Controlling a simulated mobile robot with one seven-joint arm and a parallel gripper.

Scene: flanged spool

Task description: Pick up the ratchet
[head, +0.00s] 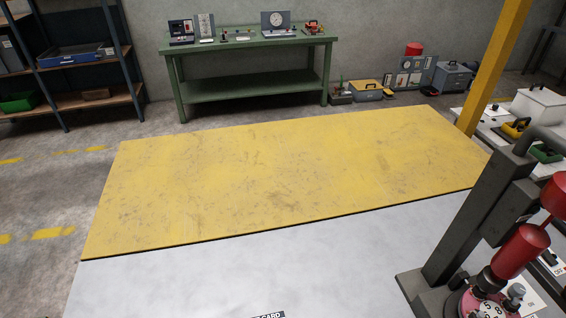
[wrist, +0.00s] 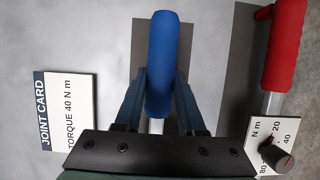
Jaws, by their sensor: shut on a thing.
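In the wrist view my gripper (wrist: 160,88) has its two dark fingers closed on either side of a blue handle (wrist: 162,45), with a short pale metal shaft below it. I take this to be the ratchet; its head is hidden behind the gripper body. The handle lies over a dark grey strip on a pale surface, and I cannot tell whether it touches that surface. The head view does not show my gripper or the blue handle.
In the wrist view a red-handled tool (wrist: 286,50) lies to the right, near a white dial plate (wrist: 262,130). A joint card (wrist: 69,110) lies left. In the head view, a dark upright fixture (head: 480,215) stands right, and a yellow mat (head: 270,175) is clear.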

